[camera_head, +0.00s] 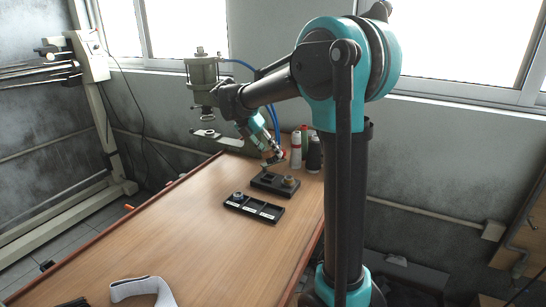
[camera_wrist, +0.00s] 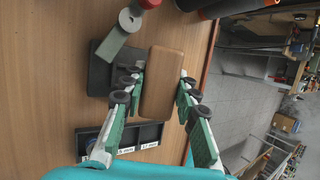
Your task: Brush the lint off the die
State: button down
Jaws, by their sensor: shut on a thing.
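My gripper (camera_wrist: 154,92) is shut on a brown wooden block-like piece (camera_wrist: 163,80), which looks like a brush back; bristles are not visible. In the head view my gripper (camera_head: 272,158) is small, just above the far side of a black holder (camera_head: 262,183). A short round metal piece, probably the die (camera_head: 289,181), stands on the holder's right end. In the wrist view, a grey-green piece with a pale disc (camera_wrist: 122,32) stands up from the holder, left of the wooden piece; I cannot tell whether it is the die. Lint is too small to make out.
A black tray (camera_head: 254,216) with labelled compartments lies in front of the holder, with a round piece (camera_head: 237,196) at its left. White bottles (camera_head: 296,150) and a dark bottle (camera_head: 314,155) stand behind. A press (camera_head: 203,85) is at the back. The near tabletop is mostly clear.

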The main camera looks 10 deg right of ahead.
jog(key=shift+w+a+r, duration=0.25)
jog(key=shift+w+r, duration=0.05)
jog(key=shift+r, duration=0.35)
jog(key=shift+w+a+r, duration=0.25)
jog(key=shift+r, duration=0.4)
